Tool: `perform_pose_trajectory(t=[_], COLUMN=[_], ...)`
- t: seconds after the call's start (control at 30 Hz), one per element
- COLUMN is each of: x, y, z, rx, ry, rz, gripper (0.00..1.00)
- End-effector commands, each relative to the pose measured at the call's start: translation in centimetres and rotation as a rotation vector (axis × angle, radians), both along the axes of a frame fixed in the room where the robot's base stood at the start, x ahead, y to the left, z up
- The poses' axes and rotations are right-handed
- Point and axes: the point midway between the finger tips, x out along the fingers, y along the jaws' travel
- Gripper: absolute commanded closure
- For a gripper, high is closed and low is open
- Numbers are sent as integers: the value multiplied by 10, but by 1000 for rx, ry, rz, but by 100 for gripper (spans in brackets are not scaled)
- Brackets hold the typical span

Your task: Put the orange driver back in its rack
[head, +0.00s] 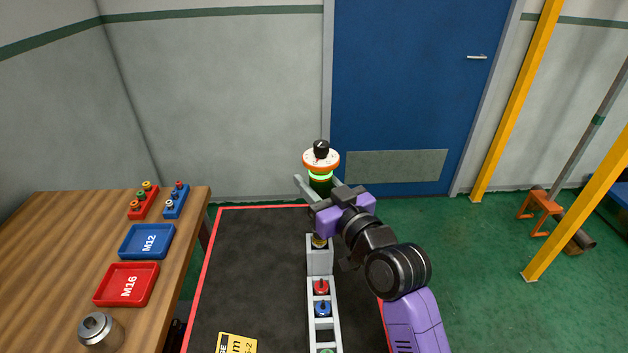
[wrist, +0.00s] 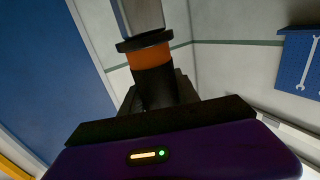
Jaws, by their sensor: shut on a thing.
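My gripper (head: 322,196) is shut on the orange driver (head: 320,161), above the far end of the rack (head: 338,300). In the head view the driver has an orange-rimmed pale top, a black knob and a glowing green ring. The wrist view shows its orange band (wrist: 150,57), black body and grey metal end; it also shows my gripper (wrist: 158,98) around the black body. The rack is a pale narrow frame holding a red-capped driver (head: 321,287), a blue-capped one (head: 322,309) and a partly cut-off green one.
A wooden bench (head: 50,240) at left holds a blue tray (head: 146,255), a red tray (head: 112,271), small holders and a metal pot. The red-edged black mat is mostly clear.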

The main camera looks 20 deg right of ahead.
Motion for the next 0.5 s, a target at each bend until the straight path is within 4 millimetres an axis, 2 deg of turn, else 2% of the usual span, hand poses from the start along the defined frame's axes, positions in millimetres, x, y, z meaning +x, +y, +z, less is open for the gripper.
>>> perform_pose_trajectory(t=[0.5], x=[0], y=[0], z=[-3], rx=[1], ry=[-6], rz=[-1], gripper=[100])
